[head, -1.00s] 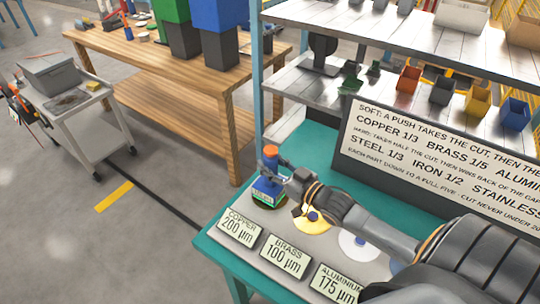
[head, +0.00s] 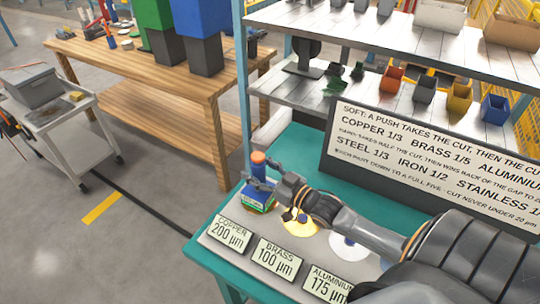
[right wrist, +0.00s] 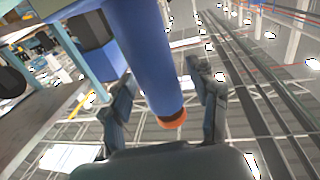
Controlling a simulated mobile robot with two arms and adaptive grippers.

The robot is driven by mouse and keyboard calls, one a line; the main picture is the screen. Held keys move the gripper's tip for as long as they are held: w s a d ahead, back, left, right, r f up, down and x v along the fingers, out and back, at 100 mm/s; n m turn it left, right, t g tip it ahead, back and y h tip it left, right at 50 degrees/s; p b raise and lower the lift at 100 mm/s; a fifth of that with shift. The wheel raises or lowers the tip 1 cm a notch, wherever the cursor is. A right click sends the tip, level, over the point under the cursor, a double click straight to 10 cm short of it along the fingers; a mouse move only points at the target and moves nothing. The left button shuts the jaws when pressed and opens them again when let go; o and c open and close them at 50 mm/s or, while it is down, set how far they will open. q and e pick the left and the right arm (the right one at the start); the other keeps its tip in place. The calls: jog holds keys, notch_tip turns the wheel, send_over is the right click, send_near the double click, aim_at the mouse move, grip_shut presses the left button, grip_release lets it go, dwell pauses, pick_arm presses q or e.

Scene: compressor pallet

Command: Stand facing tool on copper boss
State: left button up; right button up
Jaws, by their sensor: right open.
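The facing tool (head: 257,195) has a blue body, an orange cap and a green-and-white label low on its side. It stands upright behind the copper card (head: 232,235), at the left end of the row of bosses. The copper boss is hidden beneath it. My right gripper (head: 262,181) reaches in from the right around the tool's upper body. In the right wrist view, the blue shaft with its orange end (right wrist: 172,118) lies between the two spread fingers, with gaps showing beside it. My left gripper is not in view.
A yellow brass disc (head: 300,226) and a pale disc (head: 342,245) lie right of the tool, partly under my arm. Brass (head: 277,257) and aluminium (head: 326,284) cards line the front. A lettered sign (head: 430,165) stands behind, below shelves with coloured bins.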

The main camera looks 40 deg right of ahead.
jog(key=b+v, duration=0.1)
jog(key=v, duration=1.1)
jog(key=shift+w, duration=0.1)
